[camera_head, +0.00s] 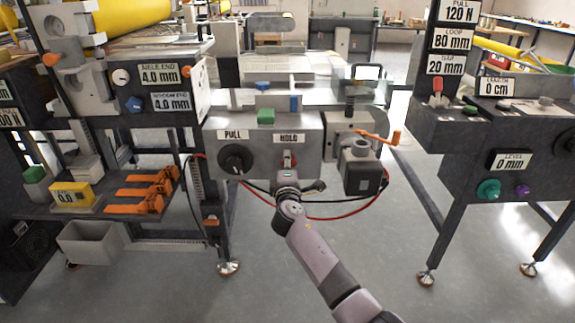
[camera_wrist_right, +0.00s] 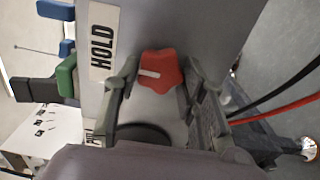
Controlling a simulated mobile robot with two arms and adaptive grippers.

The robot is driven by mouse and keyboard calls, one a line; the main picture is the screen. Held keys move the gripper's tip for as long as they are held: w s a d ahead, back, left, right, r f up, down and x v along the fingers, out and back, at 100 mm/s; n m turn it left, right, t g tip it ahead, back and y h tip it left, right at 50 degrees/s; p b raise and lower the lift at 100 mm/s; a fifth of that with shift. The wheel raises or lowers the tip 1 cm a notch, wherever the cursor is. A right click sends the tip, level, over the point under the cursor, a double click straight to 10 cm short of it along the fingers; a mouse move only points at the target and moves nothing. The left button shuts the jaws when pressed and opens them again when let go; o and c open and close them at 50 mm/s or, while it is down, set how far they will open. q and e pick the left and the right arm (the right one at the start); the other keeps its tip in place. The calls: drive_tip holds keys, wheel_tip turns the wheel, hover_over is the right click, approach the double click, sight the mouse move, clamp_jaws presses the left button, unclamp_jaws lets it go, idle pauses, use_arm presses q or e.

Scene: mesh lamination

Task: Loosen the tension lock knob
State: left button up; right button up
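The red star-shaped lock knob (camera_wrist_right: 161,72) with a white pointer mark sits on the grey panel below the HOLD label (camera_head: 289,138). The pointer mark faces left in the right wrist view. My right gripper (camera_wrist_right: 160,78) has one finger on each side of the knob, very close to it. I cannot tell whether both fingers press on it. In the head view the knob (camera_head: 289,158) shows partly above my right gripper (camera_head: 288,172). My left gripper is not in view.
A black PULL knob (camera_head: 235,159) is left of the HOLD knob. A grey motor box (camera_head: 362,172) with an orange crank (camera_head: 378,137) stands to the right. Black and red cables (camera_head: 340,216) hang below the panel. A green block (camera_head: 265,117) sits above it.

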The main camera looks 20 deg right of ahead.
drive_tip(key=o, duration=0.3)
drive_tip(key=shift+o, duration=0.2)
drive_tip(key=v, duration=1.2)
